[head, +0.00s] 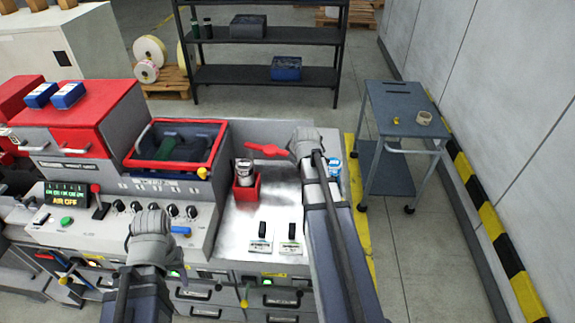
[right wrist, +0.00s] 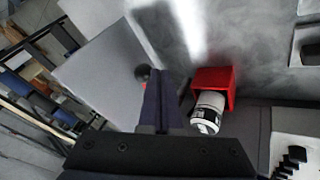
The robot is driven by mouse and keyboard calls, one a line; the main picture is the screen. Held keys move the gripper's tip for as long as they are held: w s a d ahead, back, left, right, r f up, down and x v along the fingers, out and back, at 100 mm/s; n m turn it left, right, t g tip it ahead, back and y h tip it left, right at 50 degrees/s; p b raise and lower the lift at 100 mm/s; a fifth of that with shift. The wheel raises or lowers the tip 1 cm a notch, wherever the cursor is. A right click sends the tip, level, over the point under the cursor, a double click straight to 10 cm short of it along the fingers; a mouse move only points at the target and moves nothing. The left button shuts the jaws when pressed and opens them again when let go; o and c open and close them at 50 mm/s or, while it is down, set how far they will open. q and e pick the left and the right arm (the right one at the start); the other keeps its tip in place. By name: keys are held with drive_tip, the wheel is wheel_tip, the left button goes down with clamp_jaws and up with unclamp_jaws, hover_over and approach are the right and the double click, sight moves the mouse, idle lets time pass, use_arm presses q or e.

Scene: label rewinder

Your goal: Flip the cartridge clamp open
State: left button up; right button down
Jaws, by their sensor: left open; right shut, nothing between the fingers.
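A white cartridge (head: 244,168) with a dark label stands in a red holder (head: 246,190) on the metal worktop. A red lever (head: 266,150), which looks like the clamp handle, sticks out level behind and right of the cartridge. My right gripper (head: 303,142) is shut and empty at the lever's right end; I cannot tell if they touch. In the right wrist view the cartridge (right wrist: 207,112) and red holder (right wrist: 213,82) lie just right of my fingers (right wrist: 163,98). My left gripper (head: 151,222) is open and empty over the front control panel.
A red-rimmed bin (head: 174,146) stands left of the cartridge. Two black-handled switches (head: 277,238) are on the worktop's front. The panel carries knobs, a display (head: 66,201) and a red-tipped lever (head: 98,200). A grey cart (head: 396,110) stands at right, beyond a clear floor strip.

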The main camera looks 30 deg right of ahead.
use_arm(q)
drive_tip(key=shift+s+a, duration=0.1)
use_arm(e)
drive_tip(key=shift+w+d+r, duration=0.1)
drive_tip(key=shift+w+d, duration=0.35)
drive_tip(key=shift+d, duration=0.25)
drive_tip(key=shift+d, duration=0.15)
drive_tip(key=shift+r, duration=0.1)
